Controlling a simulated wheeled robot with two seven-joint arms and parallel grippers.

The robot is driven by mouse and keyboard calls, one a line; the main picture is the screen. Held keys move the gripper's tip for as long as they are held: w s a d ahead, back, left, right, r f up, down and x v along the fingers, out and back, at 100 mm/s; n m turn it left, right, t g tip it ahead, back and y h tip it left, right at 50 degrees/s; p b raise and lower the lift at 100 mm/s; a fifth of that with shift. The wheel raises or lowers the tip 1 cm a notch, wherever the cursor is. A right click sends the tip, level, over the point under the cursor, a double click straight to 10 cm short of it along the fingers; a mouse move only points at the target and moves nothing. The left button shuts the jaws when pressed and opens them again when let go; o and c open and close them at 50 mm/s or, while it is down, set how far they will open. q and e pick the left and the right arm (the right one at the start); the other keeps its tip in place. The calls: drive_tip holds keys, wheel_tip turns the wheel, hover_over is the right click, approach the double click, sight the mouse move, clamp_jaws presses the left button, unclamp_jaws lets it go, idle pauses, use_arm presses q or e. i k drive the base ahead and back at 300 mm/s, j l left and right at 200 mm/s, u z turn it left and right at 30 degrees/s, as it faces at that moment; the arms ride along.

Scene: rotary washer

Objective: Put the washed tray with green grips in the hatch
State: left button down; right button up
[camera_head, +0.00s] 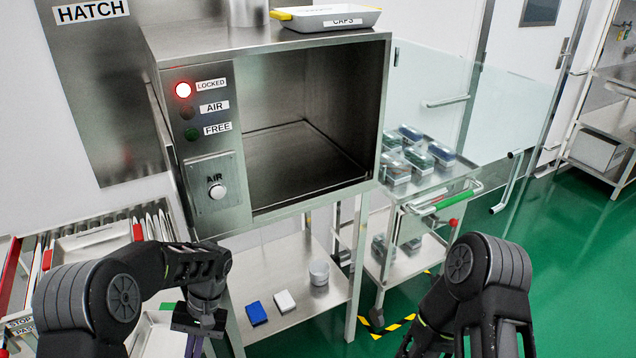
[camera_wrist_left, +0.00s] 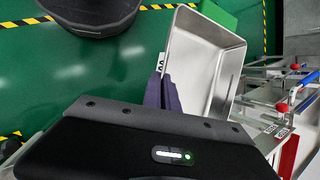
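A metal tray (camera_head: 143,337) with a green grip (camera_head: 168,306) is at the lower left in the head view, partly hidden by my left arm. In the left wrist view the tray (camera_wrist_left: 208,52) looks empty, with a green grip (camera_wrist_left: 217,14) at its far end. My left gripper (camera_head: 194,345) points down at the tray's side. Its dark fingers (camera_wrist_left: 163,94) are close together at the tray's rim; whether they clamp it is unclear. A HATCH sign (camera_head: 91,11) is on the dark metal panel (camera_head: 105,90) on the wall. My right gripper is hidden below the picture.
An open, empty steel cabinet (camera_head: 215,48) has its red LOCKED lamp (camera_head: 183,90) lit. A CAPS tray (camera_head: 326,18) with yellow grips sits on top. A loaded cart (camera_head: 443,182) stands right. A red-gripped tray (camera_head: 92,242) lies on rollers at left. Green floor (camera_head: 545,260) is clear at right.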

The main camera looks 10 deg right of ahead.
sight(280, 162)
drive_tip(key=i+l, duration=0.1)
drive_tip(key=l, duration=0.25)
drive_tip(key=i+l, duration=0.1)
drive_tip(key=l, duration=0.3)
drive_tip(key=i+l, duration=0.15)
drive_tip(key=l, duration=0.2)
drive_tip(key=i+l, duration=0.1)
drive_tip(key=l, duration=0.25)
drive_tip(key=i+l, duration=0.1)
drive_tip(key=l, duration=0.25)
drive_tip(key=i+l, duration=0.1)
drive_tip(key=l, duration=0.3)
